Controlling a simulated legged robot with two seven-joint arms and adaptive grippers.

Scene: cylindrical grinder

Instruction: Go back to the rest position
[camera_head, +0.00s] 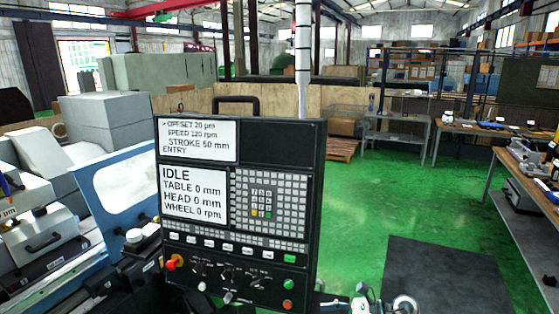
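The black control panel (240,205) of the grinder stands upright close in front of me, a little left of centre. Its upper screen (197,140) lists an offset, speed and stroke. Its lower screen (194,196) reads IDLE, with table and head at 0 mm and wheel at 0 rpm. A keypad (268,203) sits to the right of the lower screen. A red knob (174,262) is at the panel's lower left. I cannot make out either of my grippers in this view.
The grinder body (115,190) fills the left side. Small metal parts (405,305) show at the bottom edge, cut off. A dark mat (445,275) lies on the green floor (400,210). Workbenches (535,185) line the right side. The floor between is clear.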

